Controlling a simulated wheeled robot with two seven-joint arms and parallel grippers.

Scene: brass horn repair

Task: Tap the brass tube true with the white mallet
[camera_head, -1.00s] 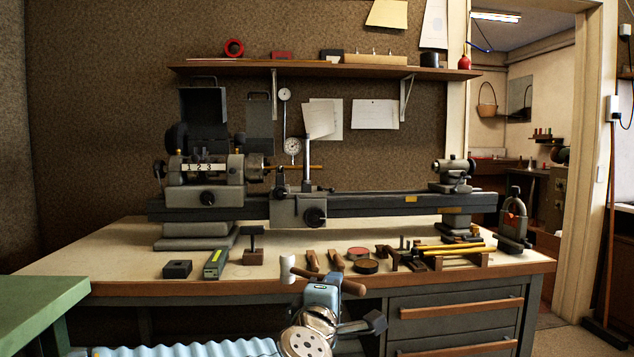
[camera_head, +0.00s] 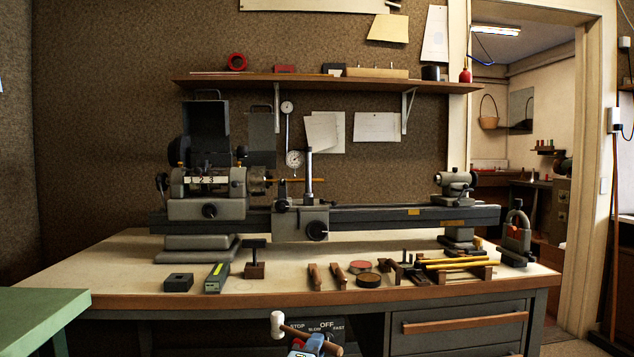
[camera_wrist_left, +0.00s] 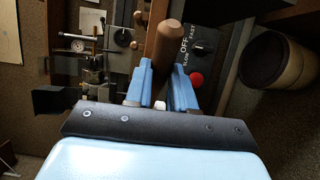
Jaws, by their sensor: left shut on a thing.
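The white mallet head (camera_head: 277,323) shows at the bottom of the head view, in front of the bench. Its brown handle (camera_head: 325,346) runs to the right from the head. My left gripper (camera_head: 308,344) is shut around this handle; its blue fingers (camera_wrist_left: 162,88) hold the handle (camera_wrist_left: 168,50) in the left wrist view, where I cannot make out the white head. A thin brass tube (camera_head: 300,180) sticks out rightward from the lathe chuck, behind the upright post and below the dial gauge. The mallet is well apart from it. My right gripper is not in view.
The lathe (camera_head: 360,217) stands along the back of the bench (camera_head: 130,262). Small tools line the front edge, and brass tubes (camera_head: 455,262) lie on a wooden rack at right. A control panel (camera_head: 322,328) is below the bench edge. A green surface (camera_head: 40,305) is at left.

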